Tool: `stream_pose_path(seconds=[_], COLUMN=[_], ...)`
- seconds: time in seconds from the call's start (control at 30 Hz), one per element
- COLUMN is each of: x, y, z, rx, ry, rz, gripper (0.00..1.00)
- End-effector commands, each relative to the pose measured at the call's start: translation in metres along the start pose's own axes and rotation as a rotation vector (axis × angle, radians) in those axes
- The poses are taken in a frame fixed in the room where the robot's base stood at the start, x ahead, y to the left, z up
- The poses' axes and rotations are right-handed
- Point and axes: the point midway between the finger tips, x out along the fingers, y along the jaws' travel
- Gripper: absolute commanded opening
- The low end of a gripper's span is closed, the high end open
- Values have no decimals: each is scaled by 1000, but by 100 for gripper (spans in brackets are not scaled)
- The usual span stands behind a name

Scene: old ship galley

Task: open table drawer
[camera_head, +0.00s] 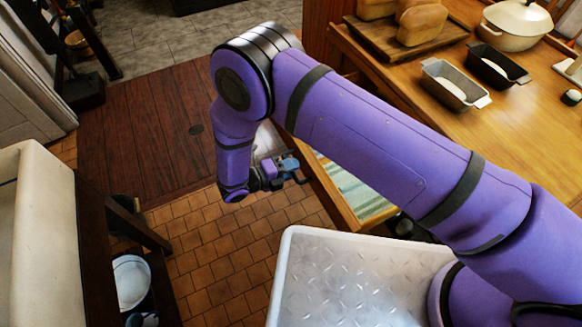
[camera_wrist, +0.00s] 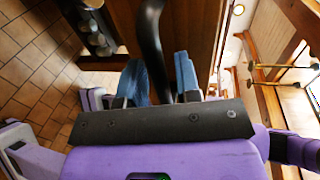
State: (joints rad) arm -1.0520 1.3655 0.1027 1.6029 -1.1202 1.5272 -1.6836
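The table drawer (camera_head: 349,209) stands out from the table's side in the head view, with a striped green and white lining or cloth showing inside; my arm hides part of it. My gripper (camera_head: 289,165) is at the drawer's front end, left of it. In the wrist view my two blue fingers (camera_wrist: 160,75) stand on either side of a black curved handle (camera_wrist: 150,32), with little space around it. The gripper looks shut on the handle, though the exact contact is hard to see.
The wooden table (camera_head: 500,120) carries bread on a board (camera_head: 405,45), loaf tins (camera_head: 452,86) and a lidded white pot (camera_head: 514,22). A dark shelf unit with plates (camera_head: 131,281) stands at lower left. The tiled floor (camera_head: 222,245) between is clear.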

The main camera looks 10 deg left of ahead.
Motion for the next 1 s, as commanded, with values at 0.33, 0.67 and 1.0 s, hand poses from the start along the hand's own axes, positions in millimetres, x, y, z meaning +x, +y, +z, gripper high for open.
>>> stream_pose_path(seconds=[0.33, 0.67, 1.0], x=[-2, -48, -100], y=[0, 0, 0], z=[0, 1, 0], rx=[1, 2, 1], ry=[-1, -3, -1], rz=[0, 0, 0], gripper=[39, 39, 39])
